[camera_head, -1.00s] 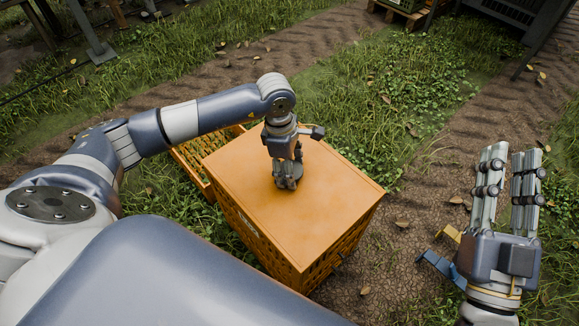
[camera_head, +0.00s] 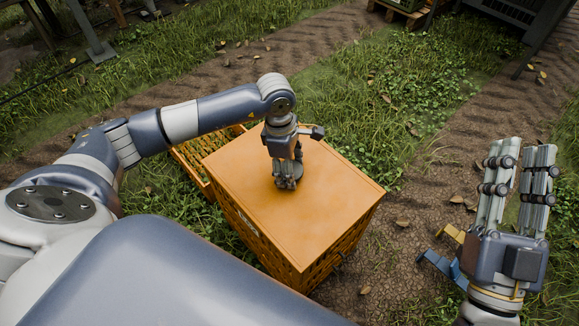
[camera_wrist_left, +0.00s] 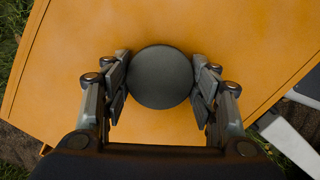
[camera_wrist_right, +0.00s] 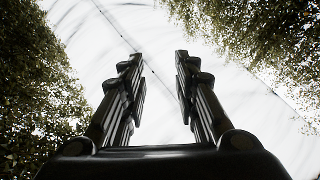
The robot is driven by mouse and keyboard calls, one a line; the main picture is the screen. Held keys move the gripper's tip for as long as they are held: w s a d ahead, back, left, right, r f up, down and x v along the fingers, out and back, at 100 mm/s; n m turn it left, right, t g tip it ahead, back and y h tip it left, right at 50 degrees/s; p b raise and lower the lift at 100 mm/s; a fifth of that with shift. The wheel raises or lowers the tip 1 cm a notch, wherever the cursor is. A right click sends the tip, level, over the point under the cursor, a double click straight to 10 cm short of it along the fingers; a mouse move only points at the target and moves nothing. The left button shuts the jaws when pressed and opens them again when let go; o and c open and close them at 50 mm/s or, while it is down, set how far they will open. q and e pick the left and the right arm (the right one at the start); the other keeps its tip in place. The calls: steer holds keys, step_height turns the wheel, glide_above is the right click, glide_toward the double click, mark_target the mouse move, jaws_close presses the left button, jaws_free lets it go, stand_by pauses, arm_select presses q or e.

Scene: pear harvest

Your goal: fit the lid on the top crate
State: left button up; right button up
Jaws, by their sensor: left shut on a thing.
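The orange lid (camera_head: 310,208) lies flat over the top crate (camera_head: 333,255) in the head view, covering its opening. Its edges look in line with the crate's walls, but I cannot tell whether it is fully seated. A round dark knob (camera_wrist_left: 164,77) stands on the lid in the left wrist view. My left gripper (camera_head: 287,183) points down at the lid and is shut on the knob, with a finger on either side. My right gripper (camera_head: 519,145) is raised at the right, empty, its fingers pointing up and apart. The right wrist view shows only sky and trees between its fingers (camera_wrist_right: 158,65).
Another orange crate (camera_head: 190,165) with an open top stands on the grass behind and left of the stack, partly hidden by my left arm. A pallet (camera_head: 400,14) with a crate is at the top. Bare soil lies right of the stack.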

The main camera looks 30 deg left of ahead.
arm_select(q)
steer(key=o, duration=1)
